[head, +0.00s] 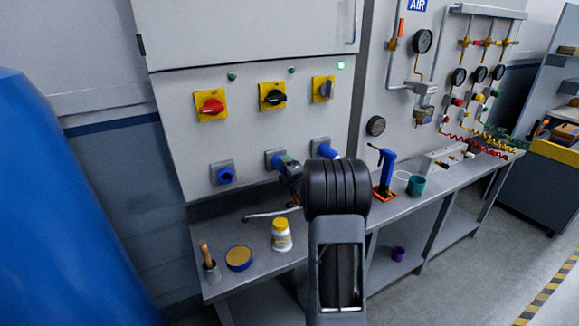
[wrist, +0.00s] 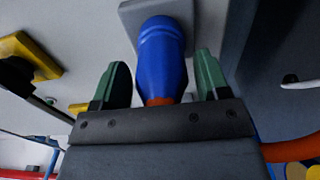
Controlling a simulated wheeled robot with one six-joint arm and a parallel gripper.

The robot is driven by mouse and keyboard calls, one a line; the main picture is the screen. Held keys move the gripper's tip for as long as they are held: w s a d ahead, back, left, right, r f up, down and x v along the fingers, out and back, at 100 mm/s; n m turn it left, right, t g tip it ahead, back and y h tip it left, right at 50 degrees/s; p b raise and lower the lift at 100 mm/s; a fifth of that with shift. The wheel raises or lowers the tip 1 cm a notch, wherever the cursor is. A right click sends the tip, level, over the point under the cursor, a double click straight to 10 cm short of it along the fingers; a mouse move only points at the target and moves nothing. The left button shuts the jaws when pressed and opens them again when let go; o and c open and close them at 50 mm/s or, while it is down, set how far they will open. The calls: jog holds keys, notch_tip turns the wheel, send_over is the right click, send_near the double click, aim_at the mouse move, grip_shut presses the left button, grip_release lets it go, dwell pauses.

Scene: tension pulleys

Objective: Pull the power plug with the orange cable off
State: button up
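A blue power plug (wrist: 162,55) with an orange cable end (wrist: 160,101) sits in a grey wall socket (wrist: 128,18) in the wrist view. My gripper (wrist: 160,80) has its green fingertips on either side of the plug, with gaps showing on both sides. It is open and not clamped. In the head view my gripper (head: 287,166) is at the middle socket (head: 271,157), and my arm hides most of the plug there. Another blue plug (head: 328,151) shows at the right socket, and a blue fitting (head: 226,175) at the left one.
Red (head: 211,106), black (head: 273,97) and grey (head: 326,90) rotary switches sit above the sockets. The bench (head: 205,220) below holds a white bottle (head: 281,238), a round tin (head: 238,258) and a blue tool (head: 386,172). An orange cable (wrist: 290,147) crosses at lower right in the wrist view.

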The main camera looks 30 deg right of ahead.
jog(key=shift+w+a+r, duration=0.15)
jog(key=shift+w+r, duration=0.15)
jog(key=shift+r, duration=0.2)
jog(key=c, duration=0.9)
jog(key=o, duration=1.3)
jog(key=shift+c, duration=0.2)
jog(key=shift+s+f, duration=0.1)
jog(key=shift+f, duration=0.05)
jog(key=shift+s+f, duration=0.2)
jog(key=shift+f, duration=0.05)
jog(key=shift+s+a+f+b, duration=0.2)
jog(key=shift+s+f+b, duration=0.2)
jog(key=shift+f, duration=0.15)
jog(key=shift+s+a+f+b, duration=0.15)
jog(key=shift+s+f+b, duration=0.15)
jog(key=shift+f, duration=0.2)
jog(key=s+r, duration=0.2)
jog(key=s, duration=1)
jog(key=shift+s+a, duration=0.15)
jog(key=shift+a, duration=0.3)
